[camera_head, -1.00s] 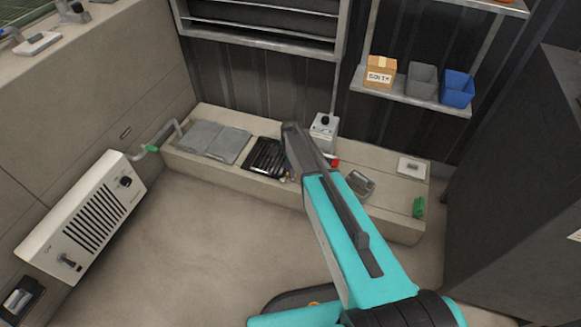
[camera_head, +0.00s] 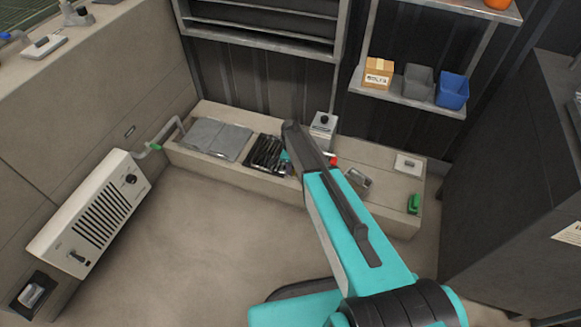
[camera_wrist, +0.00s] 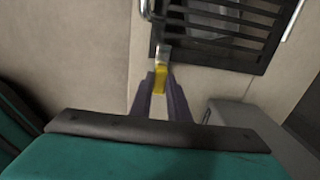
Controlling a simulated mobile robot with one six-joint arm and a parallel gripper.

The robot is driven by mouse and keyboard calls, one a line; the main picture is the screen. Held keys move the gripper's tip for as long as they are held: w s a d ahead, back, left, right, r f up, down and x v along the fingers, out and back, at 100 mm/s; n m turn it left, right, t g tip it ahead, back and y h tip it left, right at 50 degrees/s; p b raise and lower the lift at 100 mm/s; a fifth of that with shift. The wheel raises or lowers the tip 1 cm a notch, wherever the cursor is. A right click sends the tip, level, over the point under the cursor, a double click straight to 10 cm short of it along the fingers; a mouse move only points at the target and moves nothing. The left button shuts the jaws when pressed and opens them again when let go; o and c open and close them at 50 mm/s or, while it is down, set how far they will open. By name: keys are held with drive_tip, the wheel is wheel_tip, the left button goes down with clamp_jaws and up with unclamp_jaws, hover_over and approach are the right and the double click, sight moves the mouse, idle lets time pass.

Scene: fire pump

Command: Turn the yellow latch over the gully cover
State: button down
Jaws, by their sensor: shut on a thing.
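The yellow latch (camera_wrist: 160,78) sits at the edge of the black gully cover (camera_wrist: 217,40) in the wrist view. My gripper (camera_wrist: 161,88) is shut on the latch, with one dark finger on each side of it. In the head view the black slatted gully cover (camera_head: 266,153) lies on the low concrete ledge. My arm hides the latch and most of my gripper there.
The ledge (camera_head: 385,203) also carries grey plates (camera_head: 217,139) at left, a grey box with a black knob (camera_head: 323,125), and a green object (camera_head: 414,203) at right. A white heater unit (camera_head: 92,208) stands at left. The floor (camera_head: 215,230) before the ledge is clear.

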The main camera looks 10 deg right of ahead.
idle(0.4)
drive_tip(key=c, duration=1.7)
unclamp_jaws()
wheel_tip(320, 180, up, 14)
drive_tip(key=shift+f+p, duration=0.1)
drive_tip(key=shift+p, duration=0.8)
